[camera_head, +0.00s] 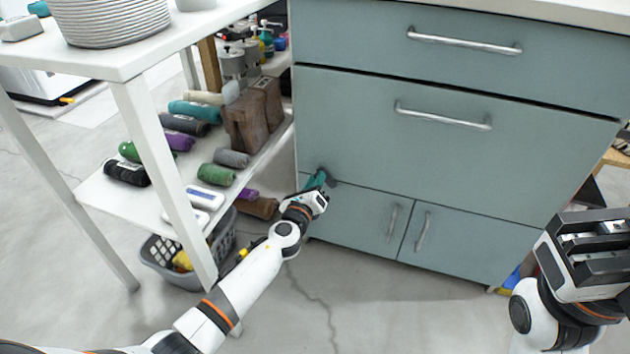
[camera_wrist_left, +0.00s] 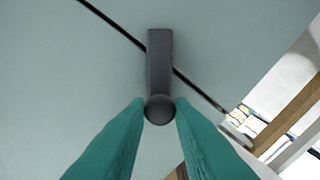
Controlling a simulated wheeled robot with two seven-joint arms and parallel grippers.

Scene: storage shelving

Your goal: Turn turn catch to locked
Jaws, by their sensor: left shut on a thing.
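The turn catch (camera_wrist_left: 160,62) is a dark grey bar with a round knob at one end, mounted on the blue-grey cabinet front. In the left wrist view it lies across the dark seam between two panels, at a slant to it. In the head view it is a small dark spot (camera_head: 332,182) at the left, just above the left door. My left gripper (camera_head: 320,181) has green fingers, which are shut on the catch's knob in the left wrist view (camera_wrist_left: 160,108). My right gripper (camera_head: 592,255) is at the far right, away from the catch; its finger opening is unclear.
The cabinet has two drawers with bar handles (camera_head: 464,42) (camera_head: 442,116) above two doors (camera_head: 355,220) (camera_head: 465,245). A white shelf unit (camera_head: 100,200) with rolled cloths stands close at left, over a grey basket (camera_head: 165,268). The floor in front is clear.

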